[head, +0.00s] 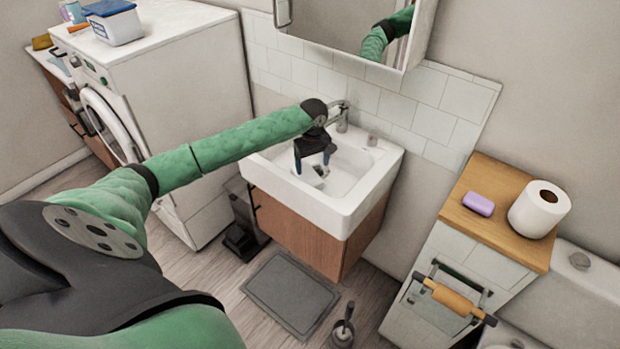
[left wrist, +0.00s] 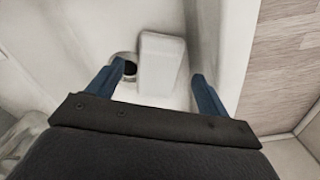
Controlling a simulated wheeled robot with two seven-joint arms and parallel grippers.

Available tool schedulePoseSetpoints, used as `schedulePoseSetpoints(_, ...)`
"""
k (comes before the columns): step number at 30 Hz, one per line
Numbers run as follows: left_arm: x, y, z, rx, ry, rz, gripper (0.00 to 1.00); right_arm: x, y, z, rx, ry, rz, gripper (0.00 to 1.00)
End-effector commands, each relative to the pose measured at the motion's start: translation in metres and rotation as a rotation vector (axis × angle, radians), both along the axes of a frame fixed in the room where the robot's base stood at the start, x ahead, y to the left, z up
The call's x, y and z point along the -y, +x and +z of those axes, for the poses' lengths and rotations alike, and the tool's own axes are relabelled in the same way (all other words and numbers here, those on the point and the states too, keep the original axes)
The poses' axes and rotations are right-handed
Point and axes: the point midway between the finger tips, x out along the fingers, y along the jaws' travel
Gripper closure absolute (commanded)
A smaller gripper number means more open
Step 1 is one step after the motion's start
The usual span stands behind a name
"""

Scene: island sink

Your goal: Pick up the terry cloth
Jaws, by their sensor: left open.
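A small white block-shaped thing (left wrist: 160,62), probably the folded terry cloth, lies in the white sink basin beside the dark drain hole (left wrist: 127,66). In the head view it shows only as a small pale patch (head: 318,171) under my gripper, partly hidden. My left gripper (head: 313,163) points down into the sink (head: 345,203). Its two blue fingers are open, and in the left wrist view the gripper (left wrist: 158,74) has the white thing between the fingers, with a gap on the right side. No grip on it shows. My right gripper is out of view.
The faucet (head: 341,117) stands behind my left wrist, and a mirror cabinet (head: 425,35) hangs above. A washing machine (head: 180,65) is on the left. A wooden-topped cabinet (head: 500,240) with purple soap (head: 478,204) and a paper roll (head: 540,209) is on the right.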

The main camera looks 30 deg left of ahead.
Motion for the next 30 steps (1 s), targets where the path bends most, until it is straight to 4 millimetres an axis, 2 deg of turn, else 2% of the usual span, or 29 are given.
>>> schedulePoseSetpoints(5, 0.000, 0.000, -0.002, 0.000, 0.001, 0.060, 0.21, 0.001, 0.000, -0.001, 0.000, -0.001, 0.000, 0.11)
schedulePoseSetpoints(16, 0.002, -0.001, -0.029, 0.000, 0.000, 0.061, 0.21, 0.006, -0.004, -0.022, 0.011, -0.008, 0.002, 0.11)
schedulePoseSetpoints(24, 0.006, -0.005, -0.054, -0.001, 0.002, 0.060, 0.21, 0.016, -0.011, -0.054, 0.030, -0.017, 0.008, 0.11)
schedulePoseSetpoints(30, 0.006, -0.005, -0.074, 0.001, 0.002, 0.059, 0.21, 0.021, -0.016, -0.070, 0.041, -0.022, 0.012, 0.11)
